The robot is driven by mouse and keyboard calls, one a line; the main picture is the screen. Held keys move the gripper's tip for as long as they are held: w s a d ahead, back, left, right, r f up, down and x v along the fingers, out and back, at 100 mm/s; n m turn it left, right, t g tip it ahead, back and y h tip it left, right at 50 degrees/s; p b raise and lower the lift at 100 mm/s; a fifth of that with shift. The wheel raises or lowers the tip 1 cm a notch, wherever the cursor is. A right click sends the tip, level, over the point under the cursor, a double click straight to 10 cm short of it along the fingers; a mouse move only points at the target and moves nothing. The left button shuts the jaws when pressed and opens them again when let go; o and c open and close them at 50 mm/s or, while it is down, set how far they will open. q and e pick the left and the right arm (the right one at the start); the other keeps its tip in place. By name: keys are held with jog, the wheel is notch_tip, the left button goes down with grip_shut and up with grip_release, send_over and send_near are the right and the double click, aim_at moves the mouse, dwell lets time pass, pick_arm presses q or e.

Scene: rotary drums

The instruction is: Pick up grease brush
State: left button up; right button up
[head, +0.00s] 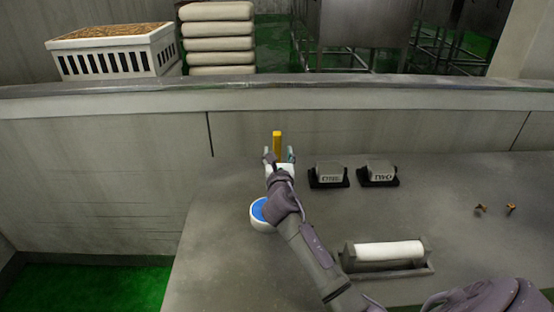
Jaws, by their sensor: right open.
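A yellow upright piece (277,143), which looks like the grease brush's handle, stands at the far side of the grey table. Its lower part is hidden behind my right gripper. My right gripper (279,156) is open, with one fingertip on each side of the yellow piece in the picture. I cannot tell whether the fingers touch it or are still short of it. My left gripper is not in view.
A round white container with a blue top (260,211) sits beside my right wrist. Two grey blocks on black bases (328,174) (379,172) stand to the right. A white roller (388,254) lies in a grey holder nearer. Small brass parts (511,208) lie far right. A wall ledge (400,89) runs behind.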

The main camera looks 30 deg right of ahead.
aim_at(277, 145)
jog(key=x, duration=0.4)
jog(key=shift+w+r, duration=0.1)
jog(key=shift+r, duration=0.1)
jog(key=shift+w+d+f, duration=0.1)
jog(key=shift+w+d, duration=0.15)
jog(key=shift+w, duration=0.25)
jog(key=shift+s, duration=0.1)
jog(key=shift+c, duration=1)
grip_shut()
